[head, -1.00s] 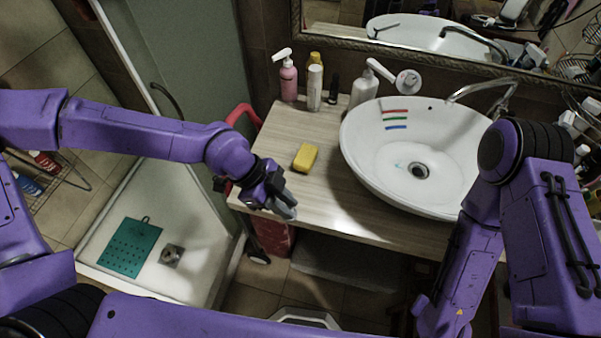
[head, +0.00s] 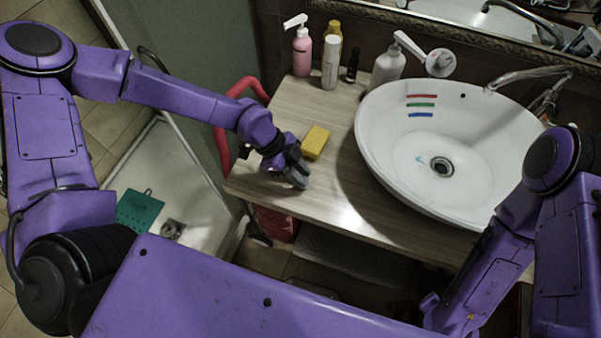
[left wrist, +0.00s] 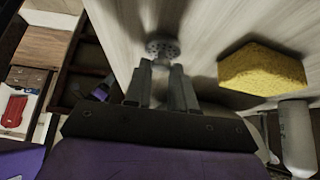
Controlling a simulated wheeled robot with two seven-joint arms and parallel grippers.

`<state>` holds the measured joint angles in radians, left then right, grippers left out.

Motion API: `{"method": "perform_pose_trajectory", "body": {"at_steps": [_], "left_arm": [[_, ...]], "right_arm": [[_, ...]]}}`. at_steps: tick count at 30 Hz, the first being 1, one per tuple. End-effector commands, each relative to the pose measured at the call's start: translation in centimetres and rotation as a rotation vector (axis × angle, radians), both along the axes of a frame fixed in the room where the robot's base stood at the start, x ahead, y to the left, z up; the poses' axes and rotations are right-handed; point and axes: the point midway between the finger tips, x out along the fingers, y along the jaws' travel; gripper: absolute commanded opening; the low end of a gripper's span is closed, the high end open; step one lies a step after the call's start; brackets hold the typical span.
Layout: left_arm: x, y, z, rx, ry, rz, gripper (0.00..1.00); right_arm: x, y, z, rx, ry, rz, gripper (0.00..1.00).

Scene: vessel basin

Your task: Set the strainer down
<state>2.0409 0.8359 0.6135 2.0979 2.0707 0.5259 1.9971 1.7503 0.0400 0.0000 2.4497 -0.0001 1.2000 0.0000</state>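The strainer (left wrist: 163,47) is a small round grey metal piece with holes. In the left wrist view it sits at the fingertips of my left gripper (left wrist: 161,72), close over the wooden counter, with a light part of it between the two fingers. The fingers are close together on that part; whether the strainer touches the counter is hard to tell. In the head view my left gripper (head: 297,178) is low over the counter's front left part and hides the strainer. My right gripper is out of view.
A yellow sponge (head: 315,142) lies on the counter (head: 315,205) just beyond my left gripper. The white basin (head: 385,165) with its drain (head: 441,167) is to the right. Several bottles, including a pink pump bottle (head: 302,54), stand at the back. A red rail (head: 222,145) is at the left edge.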

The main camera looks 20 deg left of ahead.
Motion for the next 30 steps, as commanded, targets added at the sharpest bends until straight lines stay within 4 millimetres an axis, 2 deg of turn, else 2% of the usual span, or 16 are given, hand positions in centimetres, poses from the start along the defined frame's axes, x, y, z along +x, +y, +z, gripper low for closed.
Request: {"method": "perform_pose_trajectory", "body": {"at_steps": [1, 2, 10, 13, 24, 30], "left_arm": [[0.0, 0.0, 0.1, 0.000, 0.000, 0.000, 0.42], [0.0, 0.0, 0.1, 0.000, 0.000, 0.000, 0.48], [0.0, 0.0, 0.1, 0.000, 0.000, 0.000, 0.48], [0.1, 0.5, 0.7, -0.001, -0.001, 0.003, 0.48], [0.3, 5.3, 8.0, -0.004, -0.007, 0.004, 0.48], [0.3, 6.6, 9.9, -0.001, -0.002, 0.000, 0.48]], "right_arm": [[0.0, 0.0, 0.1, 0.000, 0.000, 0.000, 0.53], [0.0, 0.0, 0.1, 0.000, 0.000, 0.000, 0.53], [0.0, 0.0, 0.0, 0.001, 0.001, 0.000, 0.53], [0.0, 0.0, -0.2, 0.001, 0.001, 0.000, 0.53], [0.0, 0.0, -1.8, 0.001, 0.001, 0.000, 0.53], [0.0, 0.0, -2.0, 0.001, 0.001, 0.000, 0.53]]}}
